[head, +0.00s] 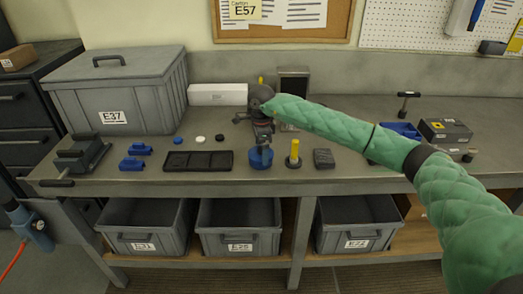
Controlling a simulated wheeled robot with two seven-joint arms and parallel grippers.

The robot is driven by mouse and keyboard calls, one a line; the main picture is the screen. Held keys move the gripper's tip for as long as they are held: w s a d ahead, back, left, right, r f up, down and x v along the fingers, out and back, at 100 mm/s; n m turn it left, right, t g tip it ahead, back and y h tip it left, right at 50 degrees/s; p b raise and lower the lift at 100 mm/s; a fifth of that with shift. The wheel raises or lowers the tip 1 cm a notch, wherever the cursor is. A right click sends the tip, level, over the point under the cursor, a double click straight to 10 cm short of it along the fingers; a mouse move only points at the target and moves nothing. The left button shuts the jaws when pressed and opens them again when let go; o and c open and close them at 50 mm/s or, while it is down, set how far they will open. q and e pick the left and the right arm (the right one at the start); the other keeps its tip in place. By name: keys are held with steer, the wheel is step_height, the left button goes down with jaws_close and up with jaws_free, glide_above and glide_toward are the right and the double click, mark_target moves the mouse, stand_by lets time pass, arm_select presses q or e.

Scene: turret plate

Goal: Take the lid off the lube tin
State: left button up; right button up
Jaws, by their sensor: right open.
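A small round blue container (261,159), which looks like the lube tin, stands near the front edge of the bench, left of a yellow-topped post. My right gripper (262,141) points down directly above it, its fingers at the top of the tin. The gripper is open. The fingers cover part of the tin's top, so I cannot tell whether they touch the lid. The lid appears to be on the tin. My left gripper is not in view.
A black compartment tray (198,167) lies left of the tin. A yellow-topped post (293,153) and a dark grey block (323,158) stand close on its right. A large grey bin (120,92) stands back left. Bare bench lies in front of the tray.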

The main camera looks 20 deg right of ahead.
steer(key=shift+f, duration=0.1)
steer(key=c, duration=0.8)
